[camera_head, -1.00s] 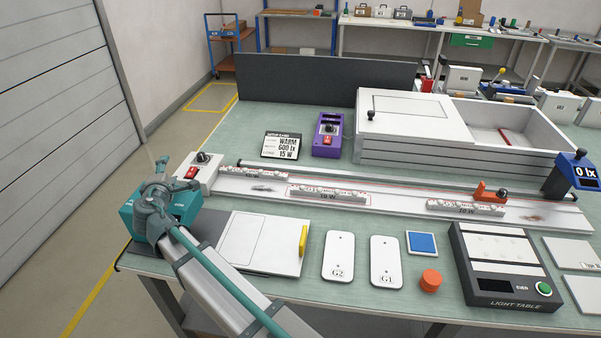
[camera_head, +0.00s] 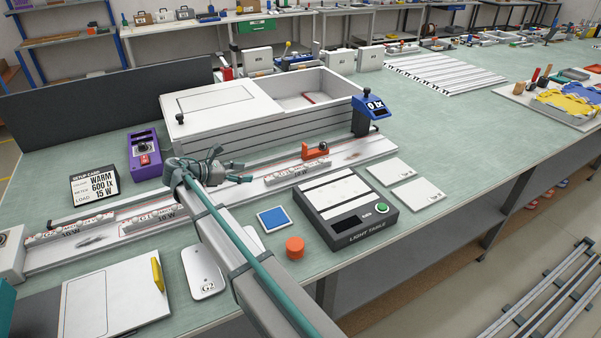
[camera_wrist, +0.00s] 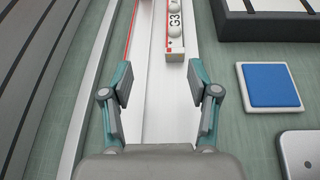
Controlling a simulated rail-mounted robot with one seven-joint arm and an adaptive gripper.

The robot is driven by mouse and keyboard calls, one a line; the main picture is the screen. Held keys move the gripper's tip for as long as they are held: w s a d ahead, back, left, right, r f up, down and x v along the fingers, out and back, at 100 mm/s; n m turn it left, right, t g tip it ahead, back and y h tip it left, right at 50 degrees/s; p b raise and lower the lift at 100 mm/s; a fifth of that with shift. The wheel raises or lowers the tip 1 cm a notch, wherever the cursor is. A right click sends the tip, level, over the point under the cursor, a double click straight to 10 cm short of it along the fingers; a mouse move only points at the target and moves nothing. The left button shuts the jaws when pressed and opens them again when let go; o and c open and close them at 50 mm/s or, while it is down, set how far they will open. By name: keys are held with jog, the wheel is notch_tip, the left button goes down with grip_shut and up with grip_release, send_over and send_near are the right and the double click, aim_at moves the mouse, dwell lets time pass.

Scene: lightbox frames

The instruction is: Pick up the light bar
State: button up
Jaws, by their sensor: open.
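Several white light bars lie along the pale track (camera_head: 110,236). One bar (camera_head: 62,232) is at the left, one (camera_head: 152,214) is marked 15 W, and one (camera_head: 297,172) lies at the right near the orange clamp. My gripper (camera_head: 241,172) is open and empty over the track, left of the right-hand bar. In the wrist view, the near end of a bar marked G3 (camera_wrist: 174,28) lies just beyond my open fingertips (camera_wrist: 160,84), slightly right of their middle. Its far end is out of frame. My arm hides part of the track.
The orange clamp (camera_head: 316,151) stands behind the right-hand bar. A setup card (camera_head: 95,184) reads WARM, 600 lx, 15 W. The light table (camera_head: 345,208), blue tile (camera_head: 272,219) and orange cylinder (camera_head: 295,247) stand in front. A white box (camera_head: 225,104) stands behind.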

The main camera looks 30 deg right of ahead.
aim_at(277, 173)
jog(key=shift+g, duration=0.6)
jog(key=x, duration=0.4)
jog(key=s+r+p+x, duration=0.1)
jog(key=x, duration=0.2)
jog(key=shift+d+f, duration=0.1)
jog(key=shift+d, duration=0.15)
jog(key=shift+s+r+p+x, duration=0.15)
jog(key=shift+p+x, duration=0.35)
jog(key=shift+x, duration=0.85)
jog(key=shift+s+r+p+x, duration=0.1)
jog(key=shift+p+x, duration=0.4)
jog(key=shift+x, duration=0.9)
jog(key=shift+d+f, duration=0.25)
jog(key=shift+d, duration=0.1)
grip_shut()
